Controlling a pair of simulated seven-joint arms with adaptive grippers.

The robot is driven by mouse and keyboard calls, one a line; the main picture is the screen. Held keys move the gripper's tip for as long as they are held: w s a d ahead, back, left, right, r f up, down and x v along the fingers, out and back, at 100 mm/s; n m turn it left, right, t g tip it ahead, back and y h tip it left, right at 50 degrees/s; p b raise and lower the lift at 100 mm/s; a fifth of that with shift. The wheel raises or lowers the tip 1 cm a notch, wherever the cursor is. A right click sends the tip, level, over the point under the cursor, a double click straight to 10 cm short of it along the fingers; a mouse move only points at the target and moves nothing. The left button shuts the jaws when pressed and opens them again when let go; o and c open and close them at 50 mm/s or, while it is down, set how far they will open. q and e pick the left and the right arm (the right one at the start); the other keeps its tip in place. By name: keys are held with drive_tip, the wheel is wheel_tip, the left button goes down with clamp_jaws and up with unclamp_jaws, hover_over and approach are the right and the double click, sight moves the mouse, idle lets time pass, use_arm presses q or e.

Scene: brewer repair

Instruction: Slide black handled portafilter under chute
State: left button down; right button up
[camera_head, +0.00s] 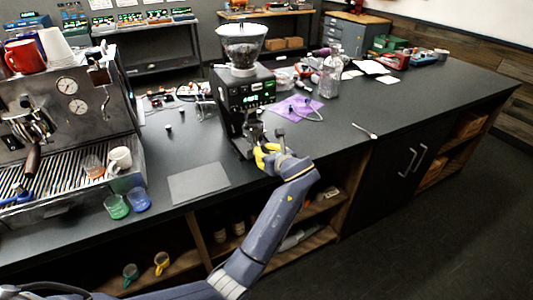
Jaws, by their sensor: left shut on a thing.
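The black grinder (236,99) with a clear hopper of beans (241,46) stands on the dark counter, its lit display facing me. My left gripper (263,153), with yellow fingers, is right in front of the grinder's lower part and is shut on the black handled portafilter. The handle is mostly hidden by the fingers. A small metallic part shows just above the fingers, below the grinder's display. I cannot tell whether the portafilter is exactly below the chute. My right gripper is out of view.
An espresso machine (68,92) with a brown-handled portafilter (32,160) stands at left. A grey mat (198,182), green cup (116,207) and blue cup (137,200) are near the front edge.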

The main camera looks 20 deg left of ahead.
use_arm(q)
drive_tip(key=shift+w+a+f, duration=0.2)
drive_tip(key=shift+w+a, duration=1.5)
drive_tip(key=shift+w, duration=0.2)
drive_tip(key=shift+w+a+f, duration=0.1)
drive_tip(key=shift+w+f, duration=0.05)
drive_tip(key=shift+f, duration=0.1)
drive_tip(key=shift+f, duration=0.1)
drive_tip(key=c, duration=1.2)
unclamp_jaws()
drive_tip(key=shift+f, duration=0.1)
drive_tip(key=shift+c, duration=0.2)
